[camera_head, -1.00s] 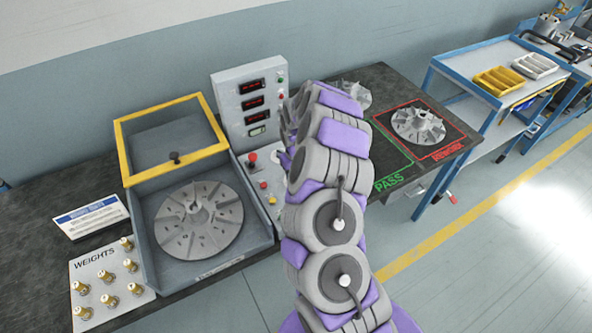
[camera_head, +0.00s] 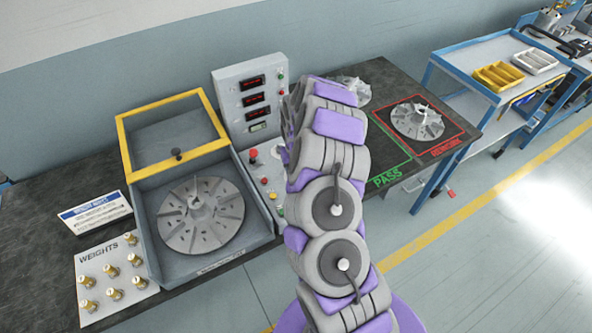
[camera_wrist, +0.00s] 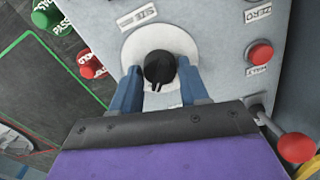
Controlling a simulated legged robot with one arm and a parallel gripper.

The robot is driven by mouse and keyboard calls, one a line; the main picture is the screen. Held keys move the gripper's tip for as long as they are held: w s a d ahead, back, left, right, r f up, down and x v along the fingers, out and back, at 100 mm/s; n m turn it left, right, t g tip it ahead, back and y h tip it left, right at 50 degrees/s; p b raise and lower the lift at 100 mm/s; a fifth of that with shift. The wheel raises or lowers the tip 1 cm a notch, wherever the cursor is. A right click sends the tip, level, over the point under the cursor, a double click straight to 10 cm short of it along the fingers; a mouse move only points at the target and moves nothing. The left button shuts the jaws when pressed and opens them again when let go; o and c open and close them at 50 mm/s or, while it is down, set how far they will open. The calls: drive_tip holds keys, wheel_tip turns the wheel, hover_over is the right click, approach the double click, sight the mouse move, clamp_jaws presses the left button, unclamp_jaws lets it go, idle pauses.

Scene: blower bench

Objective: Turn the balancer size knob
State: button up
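The balancer size knob is a round black knob (camera_wrist: 159,67) on a pale round dial plate on the grey control panel, seen in the wrist view. My gripper (camera_wrist: 160,82) reaches it with one blue finger at the knob's left and one at its right. The fingers are apart, with the knob between their tips. I cannot tell whether they touch it. In the head view the arm hides the knob and my gripper. The balancer (camera_head: 265,235) stands left of my arm, its yellow-framed lid (camera_head: 126,150) raised over a finned disc (camera_head: 201,215).
A red button (camera_wrist: 260,54) is right of the knob, and a red-balled lever (camera_wrist: 296,147) is at lower right. Red and green stamps (camera_wrist: 54,17) lie at upper left. A finned wheel (camera_head: 417,121) sits in the red square. Brass weights (camera_head: 110,271) stand at front left.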

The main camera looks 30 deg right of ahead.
drive_tip(key=o, duration=0.3)
drive_tip(key=shift+s, duration=0.1)
wheel_tip(320, 180, up, 17)
drive_tip(key=shift+r+p, duration=0.1)
drive_tip(key=shift+p, duration=0.65)
